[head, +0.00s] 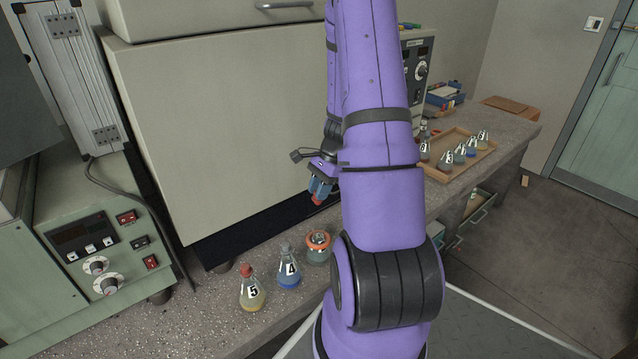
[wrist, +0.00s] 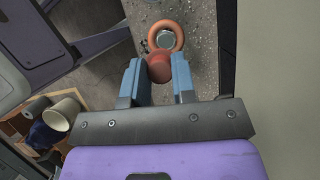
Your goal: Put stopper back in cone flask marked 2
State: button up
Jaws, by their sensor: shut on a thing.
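My gripper (head: 320,187) is shut on a red stopper (head: 317,201), which also shows between the blue fingers in the wrist view (wrist: 159,66). It holds the stopper in the air above the bench. Below it stands a cone flask with an orange ring around its neck (head: 318,254); the ring (wrist: 164,28) and the open-looking mouth (wrist: 165,40) show just beyond the stopper in the wrist view. No number can be read on this flask. Beside it stand flask 4 (head: 289,275) with blue liquid and flask 5 (head: 251,292) with yellow liquid and a red stopper.
A wooden tray (head: 455,172) with several numbered flasks stands farther right on the bench. A large pale cabinet (head: 210,120) rises close behind the gripper. A green instrument (head: 95,255) stands at left. The bench's front edge runs close to the three nearer flasks.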

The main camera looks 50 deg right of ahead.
jog(key=shift+f, duration=4.1)
jog(key=shift+f, duration=1.6)
jog(key=o, duration=1.5)
jog(key=shift+d+r, duration=0.1)
jog(key=shift+r, duration=0.05)
jog(key=shift+r, duration=4.4)
